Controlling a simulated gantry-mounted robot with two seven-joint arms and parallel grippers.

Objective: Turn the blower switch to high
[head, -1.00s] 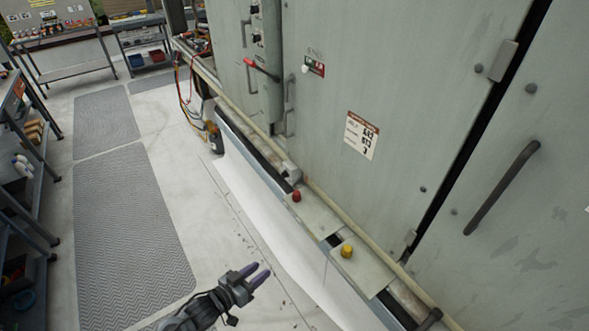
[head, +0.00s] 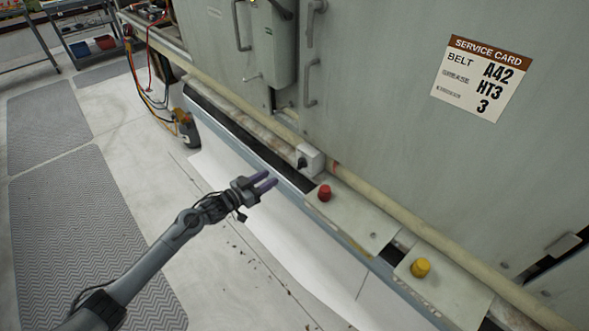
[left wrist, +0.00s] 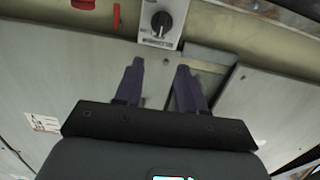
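A small pale box with a black rotary knob, likely the blower switch (head: 310,160), is fixed low on the cabinet beside the long pipe. In the left wrist view the black knob (left wrist: 161,23) stands at top centre, its pointer tilted; its label is too small to read. My left gripper (head: 268,182) is in front of and below the box, apart from it. In the left wrist view its two purple fingers (left wrist: 160,66) are spread with a gap between them and nothing held. The knob lies beyond the fingertips. My right gripper is not in view.
A red button (head: 324,192) and a yellow button (head: 420,267) sit on plates along the ledge to the right of the switch. The pipe (head: 400,227) runs along the cabinet base. A service card (head: 482,78) is on the cabinet. The floor to the left is mostly clear.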

